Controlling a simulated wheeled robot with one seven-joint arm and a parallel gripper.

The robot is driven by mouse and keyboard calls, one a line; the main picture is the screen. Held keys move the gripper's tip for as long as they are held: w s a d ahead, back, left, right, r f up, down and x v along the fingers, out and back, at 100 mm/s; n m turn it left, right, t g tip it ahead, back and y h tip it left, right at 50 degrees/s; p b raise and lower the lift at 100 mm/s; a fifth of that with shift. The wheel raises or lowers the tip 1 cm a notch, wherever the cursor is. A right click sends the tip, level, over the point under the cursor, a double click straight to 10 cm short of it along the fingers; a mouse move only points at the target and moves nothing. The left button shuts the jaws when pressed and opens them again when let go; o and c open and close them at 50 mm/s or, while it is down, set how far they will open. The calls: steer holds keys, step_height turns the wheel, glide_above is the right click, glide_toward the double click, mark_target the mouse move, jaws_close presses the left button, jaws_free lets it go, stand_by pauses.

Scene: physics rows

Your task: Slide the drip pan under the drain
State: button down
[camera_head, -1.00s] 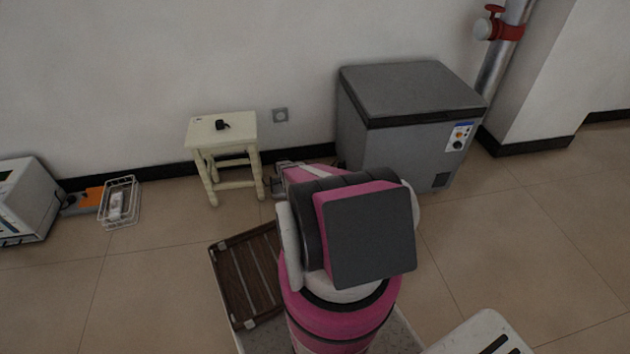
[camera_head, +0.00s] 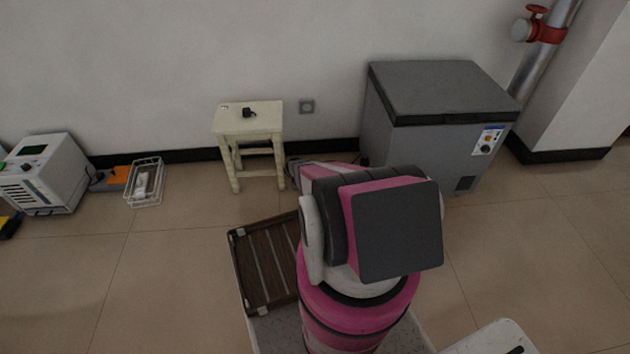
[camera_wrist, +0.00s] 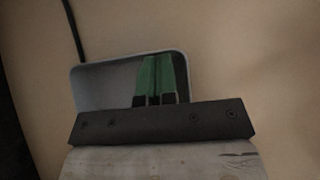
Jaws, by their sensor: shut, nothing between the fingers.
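A pale grey-blue pan (camera_wrist: 105,87) with a raised rim and rounded corners lies on the tan floor in the wrist view; I take it to be the drip pan. My gripper (camera_wrist: 160,60) has green fingers held together with nothing between them. They overlap the pan's inside in the picture; whether they touch it, I cannot tell. The gripper's black bar hides the pan's near side. In the head view my arm hides the gripper and most of that spot. The grey chest freezer (camera_head: 415,145) stands against the wall. No drain can be made out.
A cream stool (camera_head: 250,122) with a small black object stands left of the freezer. Farther left are a wire basket (camera_head: 145,182) and a white machine (camera_head: 45,172). A dark cord (camera_wrist: 72,30) runs near the pan. Floor in front of the freezer is clear.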

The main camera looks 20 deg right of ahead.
steer(key=s+d, duration=0.2)
steer(key=d, duration=0.5)
steer(key=s+d, duration=0.2)
steer(key=d, duration=0.4)
steer(key=s+d, duration=0.2)
steer(key=d, duration=0.5)
steer(key=shift+s+d, duration=0.35)
steer(key=v, duration=1.1)
steer(key=s+a+r+n+t, duration=0.1)
steer(key=a+r+n+t, duration=0.1)
steer(key=a, duration=0.8)
steer(key=a+r+n+t, duration=0.2)
steer(key=a+n, duration=0.1)
steer(key=a, duration=0.6)
steer(key=x, duration=0.3)
steer(key=d+r+x, duration=0.1)
steer(key=x, duration=0.7)
steer(key=shift+d+r, duration=0.1)
steer(key=shift+d, duration=0.35)
steer(key=shift+w+d, duration=0.1)
steer(key=shift+d, duration=0.45)
